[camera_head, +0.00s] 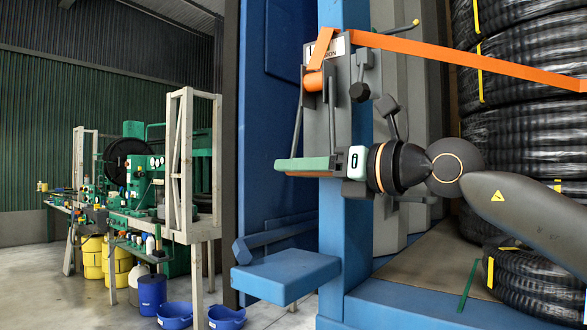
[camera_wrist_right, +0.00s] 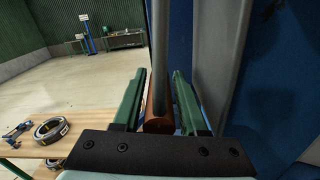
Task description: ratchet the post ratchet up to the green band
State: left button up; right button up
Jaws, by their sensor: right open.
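The post ratchet (camera_head: 340,105) is a grey unit on the blue post, with an orange strap (camera_head: 460,58) running from its orange spool to the right. Its grey lever (camera_head: 298,122) hangs down on the left side. My right gripper (camera_head: 284,167) is at the lever's lower end. In the right wrist view, its green fingers stand open on either side of the lever's brown-orange grip (camera_wrist_right: 159,124), with gaps on both sides. A white label (camera_head: 338,47) above the ratchet is partly covered by the strap. I cannot make out a green band on it. My left gripper is out of view.
Black hose coils (camera_head: 525,120) are stacked on the right, behind my right arm. A blue step-like block (camera_head: 287,277) juts out below the gripper.

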jog(key=shift+s, duration=0.1)
grip_shut()
dwell(1.4)
